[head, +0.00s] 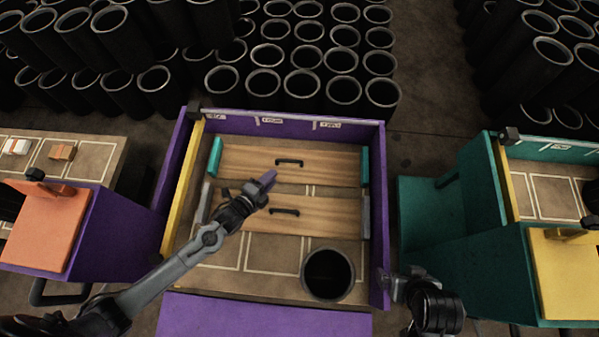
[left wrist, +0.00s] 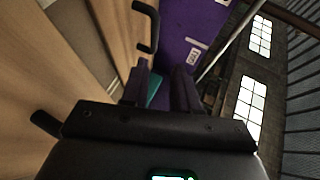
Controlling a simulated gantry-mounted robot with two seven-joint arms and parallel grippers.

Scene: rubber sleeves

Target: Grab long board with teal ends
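The long wooden board with teal ends (head: 325,171) lies across the back of the purple-walled bin. A black bar handle (head: 289,162) stands at its middle. It also shows in the left wrist view (left wrist: 119,45), and a bit of teal (left wrist: 155,90) shows between the fingers there. My left gripper (head: 266,181) is over the front part of this board, left of its handle; its fingers look apart and empty in the left wrist view (left wrist: 163,88). My right gripper (head: 393,283) is by the bin's front right corner; its fingers are too unclear to judge.
A similar board with grey ends (head: 325,210) and its own black handle lies just in front, under my left forearm. A black tube (head: 328,274) stands at the bin's front right. Many black tubes (head: 262,82) stand behind. A teal bin (head: 450,220) is at the right.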

